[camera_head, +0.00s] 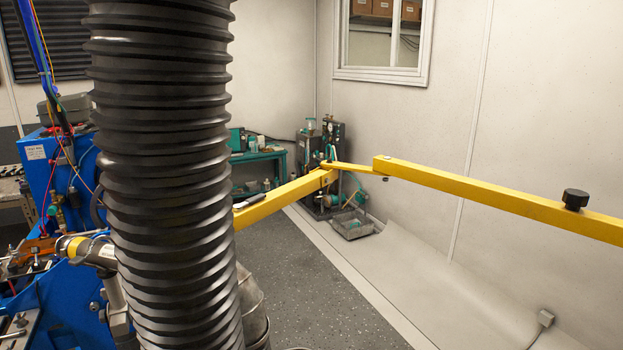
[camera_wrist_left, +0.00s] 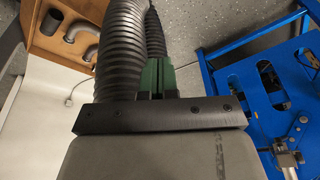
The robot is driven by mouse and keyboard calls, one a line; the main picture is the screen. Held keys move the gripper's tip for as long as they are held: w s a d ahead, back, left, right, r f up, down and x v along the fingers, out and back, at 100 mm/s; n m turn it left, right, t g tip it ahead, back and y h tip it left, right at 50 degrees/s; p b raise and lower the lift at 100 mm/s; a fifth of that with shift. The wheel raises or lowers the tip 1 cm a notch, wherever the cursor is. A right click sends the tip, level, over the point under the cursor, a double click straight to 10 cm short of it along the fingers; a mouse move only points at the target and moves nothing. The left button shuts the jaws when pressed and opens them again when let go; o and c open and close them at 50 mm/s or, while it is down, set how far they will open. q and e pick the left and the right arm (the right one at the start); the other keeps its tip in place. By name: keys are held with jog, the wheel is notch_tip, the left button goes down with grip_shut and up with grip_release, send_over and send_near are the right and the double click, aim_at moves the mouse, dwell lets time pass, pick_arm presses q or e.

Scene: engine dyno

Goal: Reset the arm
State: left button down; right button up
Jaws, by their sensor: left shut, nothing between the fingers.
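A yellow jointed boom arm (camera_head: 495,194) crosses the head view from the right edge. It folds at joints near the middle, and its near beam (camera_head: 285,202) runs down left until the black hose hides it. A black knob (camera_head: 575,199) stands on the right beam. A thick black corrugated hose (camera_head: 165,150) hangs upright in front and also shows in the left wrist view (camera_wrist_left: 120,50). My left gripper (camera_wrist_left: 157,76) shows only in the left wrist view, shut and empty, with the hose close beside its fingers. My right gripper is in neither view.
A blue machine frame (camera_head: 62,290) with cables and fittings stands at left. A teal bench (camera_head: 260,158) and pump equipment (camera_head: 335,165) are at the back, near a grey tray (camera_head: 352,224). The grey floor (camera_head: 325,290) is open. A wooden shelf (camera_wrist_left: 75,15) holds pipe elbows.

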pick_arm(q)
jog(key=s+f+g, duration=0.1)
jog(key=s+f, duration=0.2)
jog(key=f, duration=0.6)
jog(key=s+f, duration=0.2)
jog(key=f, duration=0.6)
jog(key=s+a+f+g, duration=0.1)
jog(key=s+a+f, duration=0.2)
jog(key=s+f, duration=0.8)
jog(key=s, duration=0.3)
jog(key=shift+f, duration=0.25)
jog(key=shift+a, duration=0.1)
